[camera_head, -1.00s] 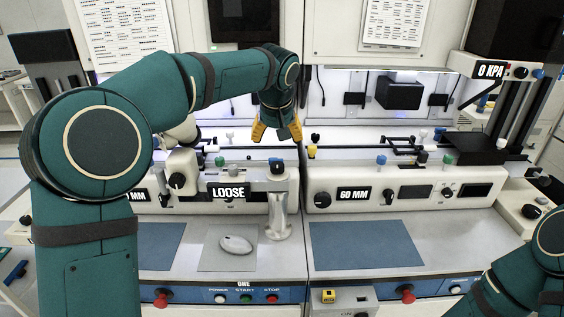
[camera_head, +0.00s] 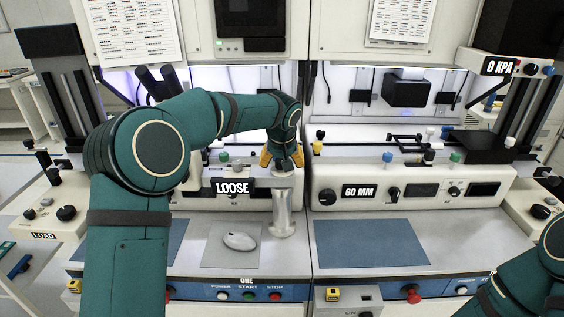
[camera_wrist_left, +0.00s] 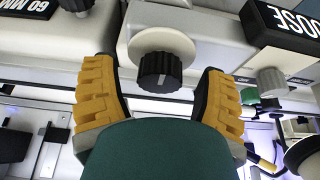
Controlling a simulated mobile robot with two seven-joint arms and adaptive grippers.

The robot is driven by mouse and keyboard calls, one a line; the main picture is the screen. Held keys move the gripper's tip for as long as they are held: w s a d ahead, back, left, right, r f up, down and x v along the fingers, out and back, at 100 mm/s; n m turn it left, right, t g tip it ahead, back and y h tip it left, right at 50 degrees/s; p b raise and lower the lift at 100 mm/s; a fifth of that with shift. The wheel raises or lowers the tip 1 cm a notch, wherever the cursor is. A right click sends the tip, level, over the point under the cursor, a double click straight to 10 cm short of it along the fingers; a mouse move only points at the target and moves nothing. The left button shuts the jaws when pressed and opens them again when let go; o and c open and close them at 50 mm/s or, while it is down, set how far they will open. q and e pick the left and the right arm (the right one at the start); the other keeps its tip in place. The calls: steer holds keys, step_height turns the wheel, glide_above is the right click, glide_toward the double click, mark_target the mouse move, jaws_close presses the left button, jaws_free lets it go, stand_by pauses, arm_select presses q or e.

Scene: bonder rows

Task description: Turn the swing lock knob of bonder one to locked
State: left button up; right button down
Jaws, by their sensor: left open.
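The swing lock knob (camera_wrist_left: 160,70) is black and ribbed, on a round cream mount, and shows in the left wrist view. My left gripper (camera_wrist_left: 160,100) is open, with one yellow finger on each side of the knob and visible gaps between. In the head view my left gripper (camera_head: 282,162) is over the right end of bonder one's cream front panel, largely hiding the knob. The sign beside it (camera_head: 233,187) reads LOOSE. Bonder one's blue strip (camera_head: 200,289) carries the label ONE. My right arm shows at the lower right; its gripper is out of view.
The neighbouring bonder's panel with a 60 MM sign (camera_head: 359,193) stands close on the right. A pale metal post (camera_head: 283,212) rises below my left gripper. A mouse (camera_head: 239,241) lies on a grey pad. The blue mat (camera_head: 370,243) on the right is bare.

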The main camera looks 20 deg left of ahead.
arm_select(q)
steer(key=c, duration=1.2)
steer(key=shift+m, duration=0.3)
steer(key=m+h+p, duration=0.1)
steer(key=m+p, duration=0.2)
steer(key=shift+r+m+h, duration=0.1)
steer(key=shift+m+h, duration=0.2)
steer(key=m+h+p, duration=0.1)
steer(key=m+p, duration=0.2)
steer(key=shift+m, duration=0.3)
steer(key=m+h+p, duration=0.1)
steer(key=m+p, duration=0.1)
steer(key=m+g+h+p, duration=0.1)
steer(key=m+p, duration=0.1)
steer(key=m, duration=0.1)
steer(key=m+g+p, duration=0.1)
steer(key=m, duration=0.1)
steer(key=m+g+h+p, duration=0.1)
steer(key=m, duration=0.2)
steer(key=shift+f, duration=0.2)
steer(key=shift+s, duration=0.1)
